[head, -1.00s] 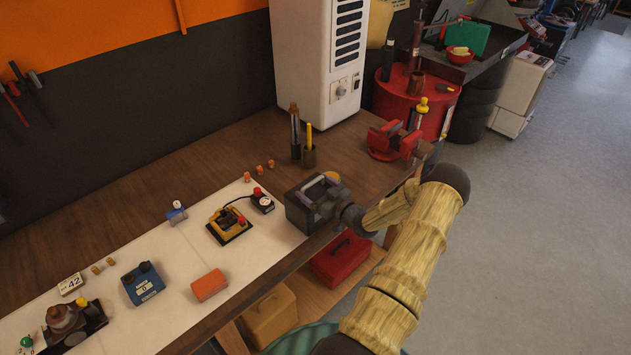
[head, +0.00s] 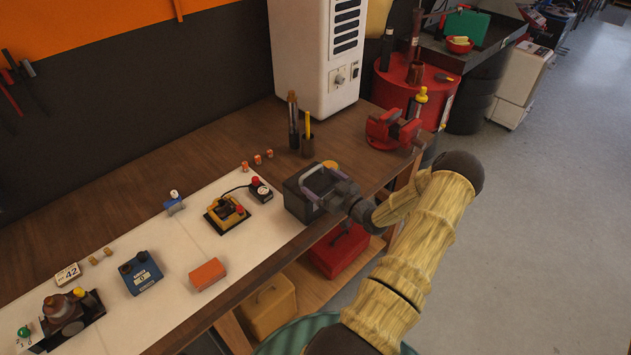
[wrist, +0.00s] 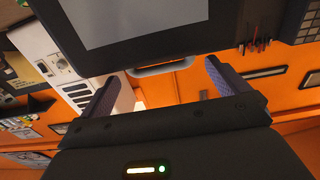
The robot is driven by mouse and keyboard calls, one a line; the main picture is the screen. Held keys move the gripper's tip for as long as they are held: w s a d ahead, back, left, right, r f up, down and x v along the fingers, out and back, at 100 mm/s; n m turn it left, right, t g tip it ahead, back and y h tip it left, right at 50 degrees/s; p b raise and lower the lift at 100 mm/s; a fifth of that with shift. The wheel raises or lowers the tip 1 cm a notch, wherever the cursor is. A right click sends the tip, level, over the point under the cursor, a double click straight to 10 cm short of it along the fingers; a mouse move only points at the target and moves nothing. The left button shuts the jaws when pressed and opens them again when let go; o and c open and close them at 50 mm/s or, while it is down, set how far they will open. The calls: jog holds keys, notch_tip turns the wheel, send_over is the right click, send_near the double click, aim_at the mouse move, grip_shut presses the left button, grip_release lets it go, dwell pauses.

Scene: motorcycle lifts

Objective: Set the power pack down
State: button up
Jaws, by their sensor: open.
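The power pack is a dark grey box (head: 296,205) resting on the bench, at the right end of the pale mat and close to the front edge. In the wrist view its dark body (wrist: 88,48) and grey panel fill the top, with a pale handle bar (wrist: 165,69) below. My gripper (head: 317,181) is at the pack's upper right side, its purple-grey fingers spread. In the wrist view the open fingers (wrist: 162,72) stand either side of the handle, with visible gaps. Whether a finger touches the pack cannot be told. The gripper hides part of the pack's right side.
A yellow-and-black device (head: 228,213) with a corded red-topped part lies left of the pack. An orange block (head: 207,274) and blue box (head: 140,272) are further left. Behind stand a dark bottle (head: 293,122) and pen cup (head: 308,146); a red vise (head: 393,132) is right.

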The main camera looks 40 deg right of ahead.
jog(key=s+b, duration=0.2)
jog(key=s, duration=0.6)
jog(key=shift+d+b, duration=0.3)
jog(key=shift+b, duration=0.05)
